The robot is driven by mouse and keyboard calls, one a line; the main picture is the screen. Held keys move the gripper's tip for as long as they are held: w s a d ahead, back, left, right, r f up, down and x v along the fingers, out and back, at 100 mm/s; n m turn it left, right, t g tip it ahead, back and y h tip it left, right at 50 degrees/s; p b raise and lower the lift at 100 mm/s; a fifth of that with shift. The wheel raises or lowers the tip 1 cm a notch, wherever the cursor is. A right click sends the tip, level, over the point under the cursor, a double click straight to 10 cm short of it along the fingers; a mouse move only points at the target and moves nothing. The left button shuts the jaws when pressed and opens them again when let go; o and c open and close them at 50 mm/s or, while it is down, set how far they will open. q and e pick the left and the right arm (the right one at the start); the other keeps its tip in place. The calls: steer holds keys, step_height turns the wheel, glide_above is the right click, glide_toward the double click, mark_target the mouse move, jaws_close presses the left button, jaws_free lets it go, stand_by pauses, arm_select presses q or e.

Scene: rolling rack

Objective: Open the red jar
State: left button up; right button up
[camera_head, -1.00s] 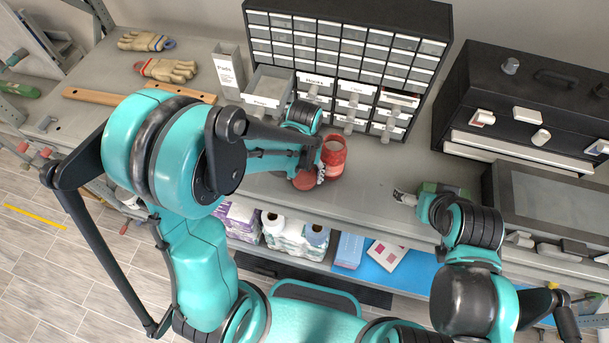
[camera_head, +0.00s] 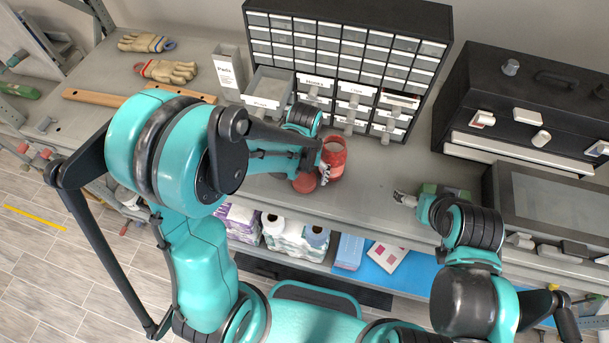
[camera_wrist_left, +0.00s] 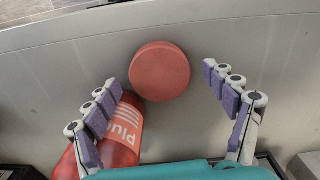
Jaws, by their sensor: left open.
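The red jar (camera_head: 334,160) stands on the grey bench in front of the drawer cabinet. Its red body with a white label also shows in the left wrist view (camera_wrist_left: 122,135), partly behind the left-hand fingers. A round red lid (camera_head: 305,183) lies on the bench beside the jar, apart from it; it shows whole in the left wrist view (camera_wrist_left: 160,71). My left gripper (camera_head: 325,174) is close to the jar and lid. In the left wrist view, its fingers (camera_wrist_left: 168,108) are spread with nothing between them. My right gripper (camera_head: 404,198) is over the bench's front right; its fingers are too small to judge.
A drawer cabinet (camera_head: 346,50) stands behind the jar, with one drawer (camera_head: 268,88) pulled out. A black toolbox (camera_head: 530,90) is at right. The bench right of the jar is mostly clear.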

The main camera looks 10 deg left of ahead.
mark_target(304, 179)
arm_select(q)
step_height(304, 179, up, 12)
steer(key=p, duration=0.2)
steer(key=s+a+r+t, duration=0.6)
steer(key=s+a+t, duration=0.1)
steer(key=s, duration=0.1)
steer(key=shift+m, duration=0.4)
steer(key=f+b, duration=1.7)
steer(key=shift+s+d+f+b, duration=0.2)
steer(key=shift+f+b, duration=0.15)
steer(key=shift+f, duration=0.05)
arm_select(e)
step_height(304, 179, down, 16)
steer(key=shift+r, duration=0.25)
arm_select(q)
steer(key=shift+r, duration=0.2)
arm_select(e)
steer(key=shift+r, duration=0.2)
